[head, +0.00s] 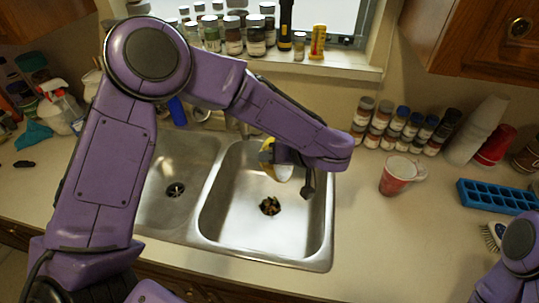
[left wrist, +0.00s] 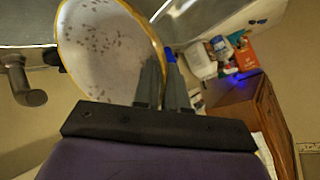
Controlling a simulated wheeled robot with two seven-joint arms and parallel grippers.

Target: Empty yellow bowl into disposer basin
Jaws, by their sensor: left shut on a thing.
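The yellow bowl (head: 268,160) is tipped on its side above the back of the right sink basin (head: 235,220), partly hidden by my left arm. My left gripper (head: 284,156) is shut on its rim. In the left wrist view the bowl (left wrist: 98,45) shows a white inside with brown specks and a yellow rim, and the fingers (left wrist: 165,75) hold its edge. Dark scraps (head: 270,206) lie at the drain of the right basin. My right gripper is not in view; only part of that arm shows at the lower right.
The left basin (head: 165,215) looks empty. A red cup (head: 396,176), a blue ice tray (head: 497,196) and a brush (head: 493,235) are on the right counter. Spice jars (head: 385,128) stand behind. The faucet shows in the left wrist view (left wrist: 25,85), close to the bowl.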

